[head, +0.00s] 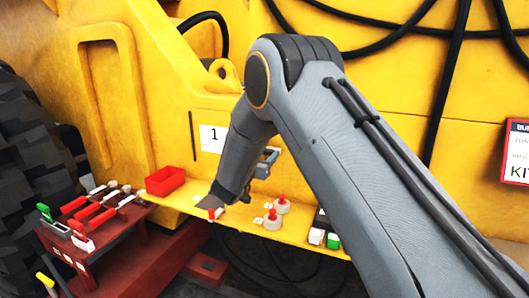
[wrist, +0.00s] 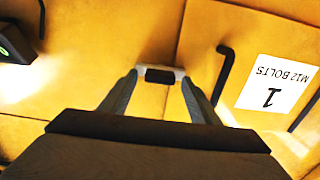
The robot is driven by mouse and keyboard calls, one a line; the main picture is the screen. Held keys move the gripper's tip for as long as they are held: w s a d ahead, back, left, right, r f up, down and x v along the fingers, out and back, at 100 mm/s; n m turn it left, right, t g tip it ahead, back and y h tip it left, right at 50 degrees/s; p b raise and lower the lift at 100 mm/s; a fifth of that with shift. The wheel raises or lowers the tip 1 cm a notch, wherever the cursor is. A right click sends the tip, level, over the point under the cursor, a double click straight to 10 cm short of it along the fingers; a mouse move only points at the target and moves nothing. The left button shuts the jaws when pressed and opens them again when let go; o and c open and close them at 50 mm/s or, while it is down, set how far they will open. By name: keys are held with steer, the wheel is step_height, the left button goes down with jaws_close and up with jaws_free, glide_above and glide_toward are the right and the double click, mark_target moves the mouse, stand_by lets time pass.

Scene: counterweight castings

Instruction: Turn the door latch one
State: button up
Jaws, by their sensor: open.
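The yellow door panel carries a white label with a 1 (head: 212,138); in the wrist view the same label (wrist: 272,92) reads upside down, with "M12 BOLTS". A black bent handle (wrist: 224,72) stands on the panel beside the label in the wrist view; in the head view my arm hides that spot. My gripper (wrist: 158,76) is open, its two fingers facing the panel, with the bent handle to one side of them. A small dark piece with pale ends shows between the fingertips; I cannot tell what it is. In the head view my gripper (head: 268,162) is just right of the label.
A yellow ledge (head: 185,202) below bears a red bin (head: 165,181), red-topped white pieces (head: 272,220) and a green block (head: 334,241). A dark red tool stand (head: 110,245) is at lower left. Black hoses (head: 447,85) hang at right. A dark box (wrist: 15,45) shows in the wrist view.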

steer(key=shift+w+d, duration=0.15)
steer(key=shift+w, duration=0.2)
steer(key=c, duration=1.1)
steer(key=shift+o, duration=0.2)
